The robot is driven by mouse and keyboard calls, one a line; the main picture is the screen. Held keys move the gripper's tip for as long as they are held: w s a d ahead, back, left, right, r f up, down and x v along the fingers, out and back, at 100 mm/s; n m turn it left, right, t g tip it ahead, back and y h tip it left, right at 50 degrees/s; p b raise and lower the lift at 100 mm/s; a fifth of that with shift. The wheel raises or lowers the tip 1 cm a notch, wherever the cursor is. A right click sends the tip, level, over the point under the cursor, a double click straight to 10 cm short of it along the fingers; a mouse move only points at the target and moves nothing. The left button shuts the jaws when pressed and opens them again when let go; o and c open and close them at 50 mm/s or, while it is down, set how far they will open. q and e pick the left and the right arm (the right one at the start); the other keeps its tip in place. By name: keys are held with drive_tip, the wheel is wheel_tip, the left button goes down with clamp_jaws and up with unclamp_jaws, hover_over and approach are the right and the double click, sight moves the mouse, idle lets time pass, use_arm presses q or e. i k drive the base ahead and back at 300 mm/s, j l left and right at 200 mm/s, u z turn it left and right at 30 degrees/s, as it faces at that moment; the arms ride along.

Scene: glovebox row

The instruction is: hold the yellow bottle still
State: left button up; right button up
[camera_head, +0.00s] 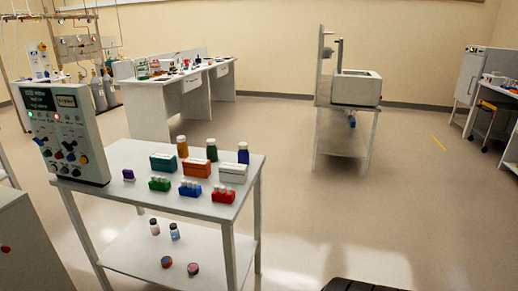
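A yellow-amber bottle (182,148) with a pale cap stands upright at the back of the top of a white two-tier table (135,153). A green bottle (212,152) and a blue bottle (243,154) stand in a row to its right, apart from it. A teal box (163,163) sits in front and to the left of the yellow bottle. No gripper touches the bottle. Neither of my grippers is in view.
An orange box (196,168), a white box (232,173) and several coloured tube racks crowd the tabletop. A control panel (62,135) stands at its left end. A sink stand (356,88) is farther back. The floor to the right is open.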

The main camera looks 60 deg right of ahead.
sight(182, 150)
drive_tip(key=z, duration=1.55)
